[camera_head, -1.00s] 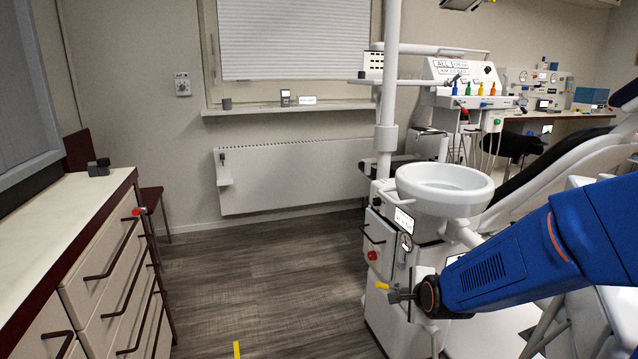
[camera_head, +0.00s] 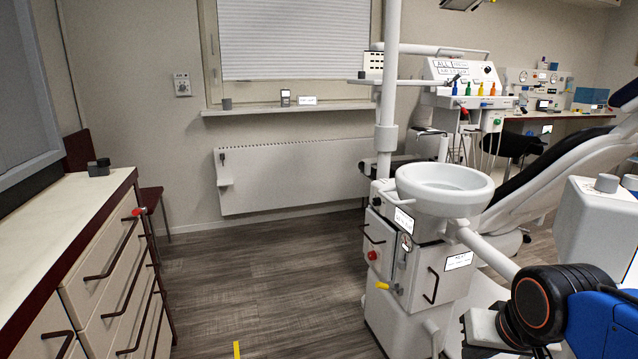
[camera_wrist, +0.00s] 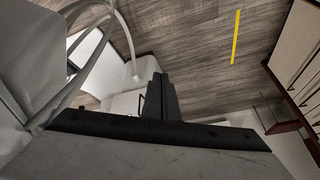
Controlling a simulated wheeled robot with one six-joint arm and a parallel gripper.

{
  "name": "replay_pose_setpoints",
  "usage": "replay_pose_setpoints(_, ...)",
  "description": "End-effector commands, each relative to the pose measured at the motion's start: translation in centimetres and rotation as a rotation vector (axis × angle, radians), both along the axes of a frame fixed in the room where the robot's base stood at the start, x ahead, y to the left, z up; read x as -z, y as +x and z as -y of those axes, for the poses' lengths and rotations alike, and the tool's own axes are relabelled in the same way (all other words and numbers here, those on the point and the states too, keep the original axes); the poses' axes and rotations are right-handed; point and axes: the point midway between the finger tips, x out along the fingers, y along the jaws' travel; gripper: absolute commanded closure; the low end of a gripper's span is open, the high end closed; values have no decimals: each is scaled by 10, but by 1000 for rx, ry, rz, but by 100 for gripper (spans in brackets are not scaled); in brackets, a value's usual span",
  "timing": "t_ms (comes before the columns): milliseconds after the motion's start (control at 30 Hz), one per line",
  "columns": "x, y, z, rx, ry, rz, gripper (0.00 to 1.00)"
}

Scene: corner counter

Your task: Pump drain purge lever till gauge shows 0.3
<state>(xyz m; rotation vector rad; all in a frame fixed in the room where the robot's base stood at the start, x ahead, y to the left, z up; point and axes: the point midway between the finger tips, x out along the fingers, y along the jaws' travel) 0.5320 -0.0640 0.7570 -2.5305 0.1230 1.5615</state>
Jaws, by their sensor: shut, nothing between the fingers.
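A small yellow-tipped lever (camera_head: 383,287) sticks out low on the front left of the white dental unit (camera_head: 400,320) in the head view. A small round gauge (camera_head: 406,243) sits above it under a white label; its reading is too small to make out. In the wrist view my gripper (camera_wrist: 161,80) has its dark fingers shut together with nothing between them, over the floor and white unit parts. In the head view my wrist is at the lower right, well right of the lever and apart from it.
A red knob (camera_head: 372,255) and dark handles sit on the unit near the lever. The white basin (camera_head: 445,186) overhangs the unit. A drawer counter (camera_head: 60,240) stands at the left. The wood floor between them is open, with a yellow strip (camera_head: 237,349).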

Motion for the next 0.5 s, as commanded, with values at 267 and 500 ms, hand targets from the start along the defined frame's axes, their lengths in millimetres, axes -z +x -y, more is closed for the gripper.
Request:
replay_pose_setpoints(267, -5, -41, 6, -156, -92, -48, 100)
replay_pose_setpoints(500, -5, -43, 6, -164, -96, -51, 100)
